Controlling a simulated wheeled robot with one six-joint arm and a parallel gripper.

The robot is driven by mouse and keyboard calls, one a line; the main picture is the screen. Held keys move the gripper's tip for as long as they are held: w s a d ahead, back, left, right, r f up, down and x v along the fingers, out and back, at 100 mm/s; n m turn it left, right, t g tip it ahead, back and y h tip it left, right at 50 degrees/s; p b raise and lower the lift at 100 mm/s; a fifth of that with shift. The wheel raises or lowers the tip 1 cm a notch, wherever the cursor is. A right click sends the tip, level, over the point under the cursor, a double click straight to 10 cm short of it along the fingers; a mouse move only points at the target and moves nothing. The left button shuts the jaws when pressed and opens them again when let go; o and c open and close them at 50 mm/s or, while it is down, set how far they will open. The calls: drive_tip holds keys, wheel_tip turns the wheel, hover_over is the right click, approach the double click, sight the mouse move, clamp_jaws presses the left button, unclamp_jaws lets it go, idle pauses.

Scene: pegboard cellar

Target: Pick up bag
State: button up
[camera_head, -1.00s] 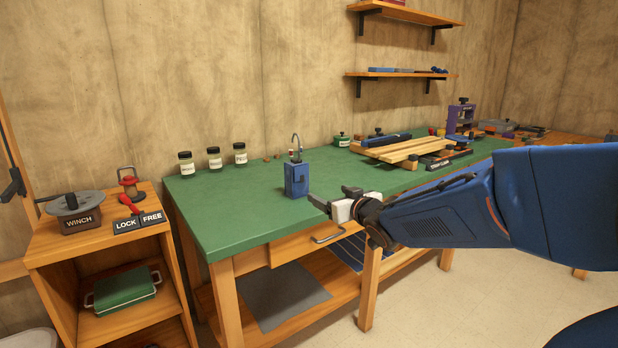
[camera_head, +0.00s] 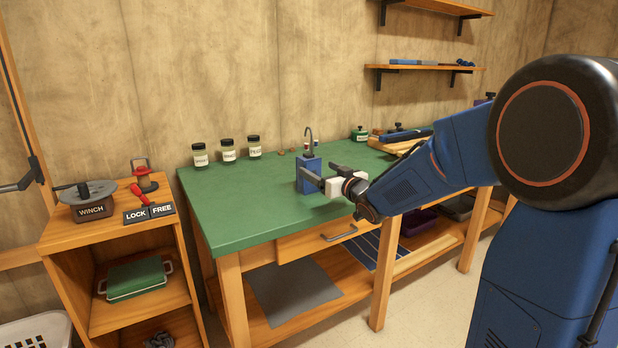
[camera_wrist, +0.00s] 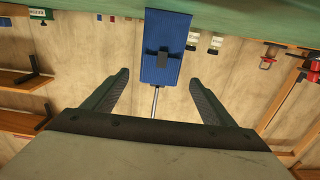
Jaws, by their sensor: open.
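In the wrist view, which is upside down, the bag (camera_wrist: 165,28) is ahead of the jaws, a little right of centre. My gripper (camera_head: 326,176) is open and empty, at about the bag's height and just to its right in the head view. Its two dark fingers (camera_wrist: 158,82) are spread wide, with the bag beyond the tips. One finger overlaps the bag in the head view.
Several labelled jars (camera_head: 228,150) stand at the back left of the bench. A slatted wooden piece (camera_head: 400,148) and tools lie to the right. A winch (camera_head: 88,195) sits on the wooden cabinet (camera_head: 110,230) at left. The bench left of the bag is clear.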

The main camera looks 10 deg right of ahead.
sight(309, 162)
drive_tip(key=shift+x, duration=3.85)
drive_tip(key=shift+f, duration=0.1)
drive_tip(key=c, duration=1.4)
